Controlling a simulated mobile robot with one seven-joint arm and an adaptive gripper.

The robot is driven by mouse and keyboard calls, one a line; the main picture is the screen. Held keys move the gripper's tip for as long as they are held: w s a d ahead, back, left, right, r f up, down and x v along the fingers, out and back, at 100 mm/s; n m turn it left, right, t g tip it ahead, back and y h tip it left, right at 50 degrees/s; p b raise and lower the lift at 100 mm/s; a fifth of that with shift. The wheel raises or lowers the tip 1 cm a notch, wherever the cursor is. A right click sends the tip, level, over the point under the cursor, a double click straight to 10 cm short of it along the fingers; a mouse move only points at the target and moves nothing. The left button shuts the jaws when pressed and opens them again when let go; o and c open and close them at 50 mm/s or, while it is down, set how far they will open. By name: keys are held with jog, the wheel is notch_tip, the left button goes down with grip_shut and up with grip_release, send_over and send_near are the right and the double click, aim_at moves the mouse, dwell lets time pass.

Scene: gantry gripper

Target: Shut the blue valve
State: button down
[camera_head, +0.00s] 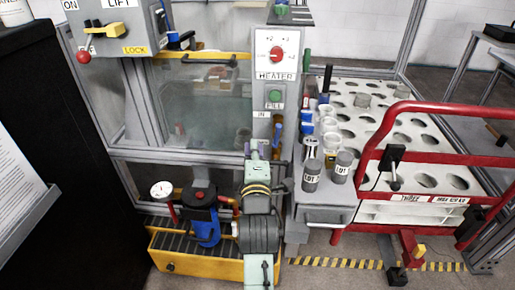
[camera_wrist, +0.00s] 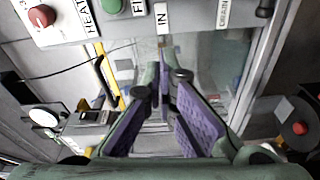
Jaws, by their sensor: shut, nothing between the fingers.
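My gripper (camera_head: 254,146) points away from me at the foot of the panel, just below the IN label and left of the orange piece. In the wrist view, its purple-padded fingers (camera_wrist: 163,65) come together below the IN label, shut and empty. I cannot make out a blue valve in the wrist view.
The grey heater panel (camera_head: 276,55) has a red knob and a green FILL button. A blue pump (camera_head: 203,222) with a gauge stands on a yellow-edged tray (camera_head: 170,266). Bottles (camera_head: 312,172) crowd the white rack's near side. A red-railed cart (camera_head: 440,110) is at right.

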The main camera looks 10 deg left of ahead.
aim_at(277, 135)
jog(key=w+a, duration=0.1)
jog(key=w, duration=0.8)
jog(key=d, duration=0.1)
jog(key=s+d, duration=0.1)
jog(key=d, duration=0.1)
jog(key=shift+d+f+p, duration=0.15)
jog(key=shift+d+p, duration=0.15)
jog(key=shift+p, duration=0.1)
jog(key=shift+w, duration=0.15)
jog(key=shift+d+m, duration=0.1)
jog(key=shift+m, duration=0.3)
